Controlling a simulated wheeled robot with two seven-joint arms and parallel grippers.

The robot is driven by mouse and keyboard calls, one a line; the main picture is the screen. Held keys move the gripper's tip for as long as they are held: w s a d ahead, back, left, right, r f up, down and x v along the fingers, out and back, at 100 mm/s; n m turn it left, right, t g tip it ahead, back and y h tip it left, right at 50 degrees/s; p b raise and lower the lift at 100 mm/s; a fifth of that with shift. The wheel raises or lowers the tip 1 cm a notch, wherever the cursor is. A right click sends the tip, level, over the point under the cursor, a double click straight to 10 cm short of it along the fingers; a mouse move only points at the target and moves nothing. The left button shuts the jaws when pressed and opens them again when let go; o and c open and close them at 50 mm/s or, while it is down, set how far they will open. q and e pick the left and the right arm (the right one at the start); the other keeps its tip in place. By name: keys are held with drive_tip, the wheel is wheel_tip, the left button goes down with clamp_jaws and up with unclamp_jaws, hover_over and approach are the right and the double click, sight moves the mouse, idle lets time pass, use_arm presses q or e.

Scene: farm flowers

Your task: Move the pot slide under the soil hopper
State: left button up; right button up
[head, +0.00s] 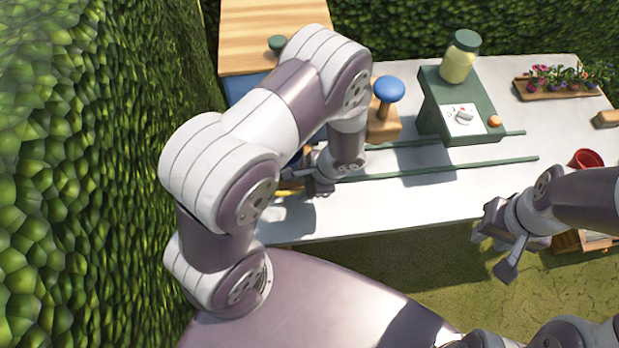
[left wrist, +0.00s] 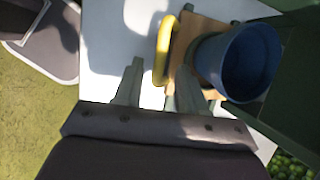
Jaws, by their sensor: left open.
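My left gripper (head: 312,186) is low over the table, partly hidden by my own arm in the head view. In the left wrist view its two fingers (left wrist: 158,88) are apart, with the slide's yellow handle (left wrist: 163,50) between them, nearer the right finger. The pot slide (left wrist: 203,32) is a wooden block carrying a blue pot (left wrist: 250,62). In the head view the yellow handle (head: 291,185) shows beside the gripper. A dark green structure (left wrist: 294,100) stands beside the pot; I cannot tell whether it is the soil hopper. My right gripper (head: 499,240) is open and empty at the front edge.
Green rails (head: 450,168) run along the white table (head: 420,205). A blue knob (head: 388,89) tops a wooden block. A green stand (head: 432,98) carries a jar (head: 459,58). A flower tray (head: 555,91) and red pot (head: 585,159) are right. A hedge (head: 100,130) borders the left.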

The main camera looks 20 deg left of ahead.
use_arm(q)
drive_tip(key=v, duration=1.1)
drive_tip(key=shift+r, duration=0.25)
drive_tip(key=shift+s+a, duration=0.1)
drive_tip(key=shift+s, duration=0.05)
drive_tip(key=s+a+r+n+t+h, duration=0.2)
drive_tip(key=s+a+r+n+h, duration=0.1)
drive_tip(key=r+n, duration=0.5)
drive_tip(key=s+n+h, duration=0.1)
drive_tip(key=n+h, duration=0.1)
drive_tip(key=n, duration=0.1)
drive_tip(key=shift+s, duration=0.35)
drive_tip(key=shift+s+a, duration=0.1)
drive_tip(key=shift+a, duration=0.05)
